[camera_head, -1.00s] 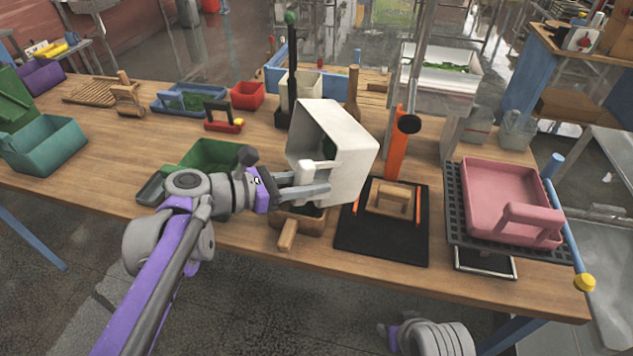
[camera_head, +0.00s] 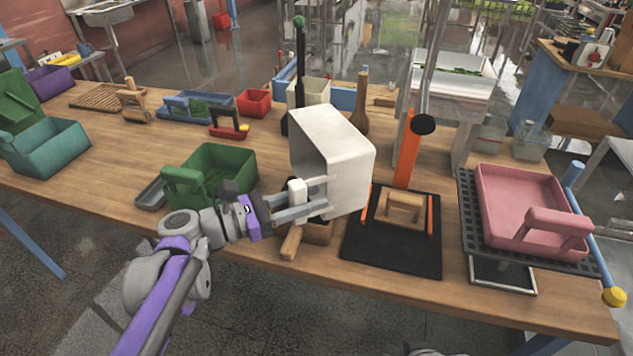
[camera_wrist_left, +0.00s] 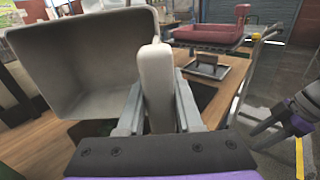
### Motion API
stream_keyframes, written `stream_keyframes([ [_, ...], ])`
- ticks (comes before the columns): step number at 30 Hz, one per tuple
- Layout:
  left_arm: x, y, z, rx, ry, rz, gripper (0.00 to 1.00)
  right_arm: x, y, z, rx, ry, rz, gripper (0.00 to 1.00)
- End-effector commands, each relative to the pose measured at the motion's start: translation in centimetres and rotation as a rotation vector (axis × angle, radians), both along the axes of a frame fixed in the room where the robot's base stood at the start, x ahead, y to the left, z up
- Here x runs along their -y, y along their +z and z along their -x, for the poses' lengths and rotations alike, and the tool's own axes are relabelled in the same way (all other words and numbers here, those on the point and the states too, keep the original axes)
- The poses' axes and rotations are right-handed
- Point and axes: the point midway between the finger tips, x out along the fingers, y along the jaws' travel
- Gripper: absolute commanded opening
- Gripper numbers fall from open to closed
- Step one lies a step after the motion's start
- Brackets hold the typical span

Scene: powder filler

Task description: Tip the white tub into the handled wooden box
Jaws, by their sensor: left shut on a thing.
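The white tub (camera_head: 350,172) is held in the air, tipped on its side with its open mouth facing left in the head view. My left gripper (camera_head: 297,198) is shut on the tub's upright handle, which shows between the fingers in the left wrist view (camera_wrist_left: 156,85). The handled wooden box (camera_head: 318,233) sits on the table below the tub, mostly hidden by the tub and gripper; its handle (camera_head: 291,243) sticks out toward the front. The tub's inside shows no clear contents.
A green box (camera_head: 225,165) stands left of the tub. A black board (camera_head: 385,256) with a wooden block and orange post is close on the right, and a pink tray (camera_head: 520,196) beyond it. A dark-green-topped post (camera_head: 299,60) stands behind the tub.

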Motion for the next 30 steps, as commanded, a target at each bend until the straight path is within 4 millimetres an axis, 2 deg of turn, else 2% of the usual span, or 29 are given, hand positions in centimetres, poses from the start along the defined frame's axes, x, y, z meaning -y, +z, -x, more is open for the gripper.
stream_keyframes([
  [15, 0.0, 7.5, 0.0, 0.002, 0.0, 0.0, 0.0, 0.0, 6.2, -0.9, 0.022, 0.0, 0.0, 0.5],
  [18, 0.0, 8.1, 0.0, 0.001, 0.0, 0.001, 0.0, 0.0, 6.7, -1.0, 0.024, 0.0, 0.0, 0.5],
  [26, 0.0, 7.9, 0.0, -0.001, 0.0, -0.002, 0.0, 0.0, 6.5, -1.0, 0.023, 0.0, 0.0, 0.5],
  [30, 0.1, 8.8, 0.0, -0.027, -0.002, -0.071, 0.0, 0.0, 8.4, -1.5, 0.032, 0.0, 0.0, 0.5],
])
